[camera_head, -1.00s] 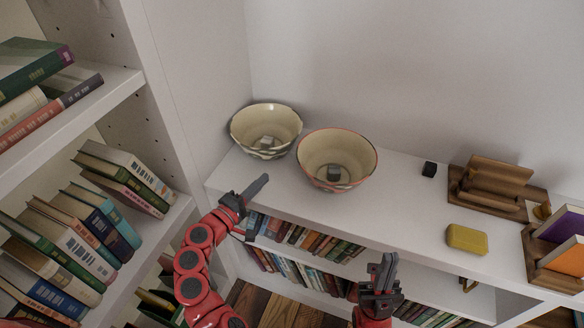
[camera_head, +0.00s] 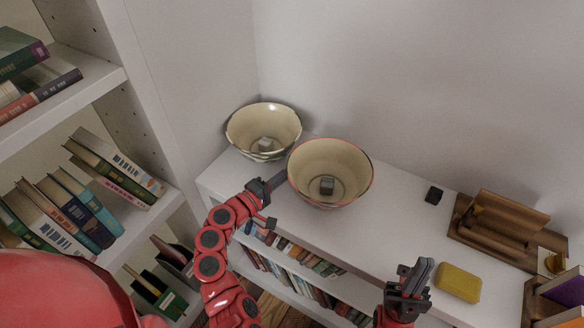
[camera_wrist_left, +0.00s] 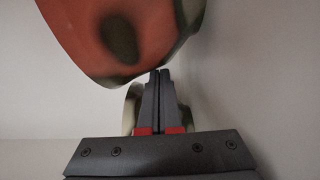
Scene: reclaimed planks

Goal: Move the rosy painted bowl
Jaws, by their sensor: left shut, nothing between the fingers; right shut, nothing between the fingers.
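The rosy painted bowl (camera_head: 325,158), cream inside with a reddish rim, stands upright on the white shelf top with a small dark grey block (camera_head: 327,186) in it. Its orange-red outside with a dark spot fills the top left of the left wrist view (camera_wrist_left: 80,35). My left gripper (camera_head: 282,179) is shut and empty at the bowl's left side. Its fingertips also show in the left wrist view (camera_wrist_left: 160,75), close to the bowl's lower edge; I cannot tell whether they touch. My right gripper (camera_head: 421,270) is shut and empty in front of the shelf.
A second cream bowl (camera_head: 262,120) with a pale block (camera_head: 266,143) stands behind left, near the corner wall. To the right are a small black block (camera_head: 434,195), a yellow box (camera_head: 458,282) and a wooden stand (camera_head: 508,218). Bookshelves (camera_head: 150,130) rise on the left.

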